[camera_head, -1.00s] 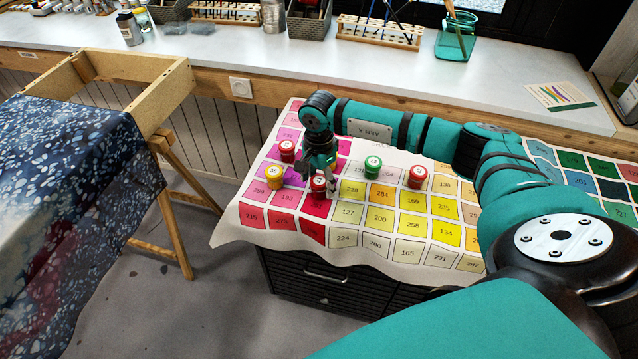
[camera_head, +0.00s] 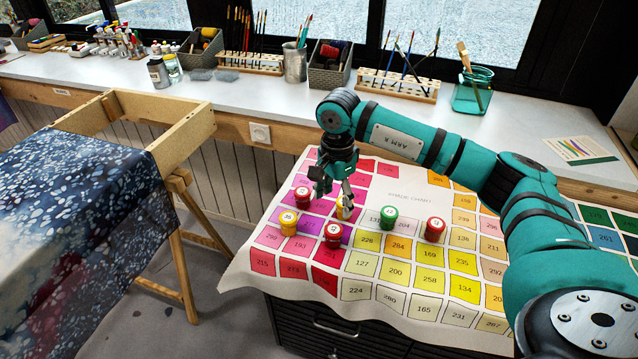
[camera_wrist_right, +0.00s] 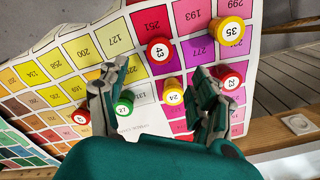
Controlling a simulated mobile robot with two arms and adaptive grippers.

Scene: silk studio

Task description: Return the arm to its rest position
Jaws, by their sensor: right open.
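My right gripper (camera_head: 332,193) hangs above the numbered colour chart (camera_head: 357,290), with its fingers spread and nothing between them. In the head view it is just above and partly in front of a yellow jar (camera_head: 345,208). The wrist view shows that yellow jar, numbered 24 (camera_wrist_right: 173,92), on the chart between the open fingers (camera_wrist_right: 160,80), apart from them. My right arm reaches in from the right and bends down at the wrist. My left gripper is in neither view.
Near the gripper stand red jars (camera_head: 302,197) (camera_head: 333,235), another yellow jar (camera_head: 289,222), a green jar (camera_head: 388,216) and a farther red jar (camera_head: 435,229). A wooden frame with dyed cloth (camera_head: 80,215) is at left. Brush racks (camera_head: 398,86) stand on the back counter (camera_head: 300,100).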

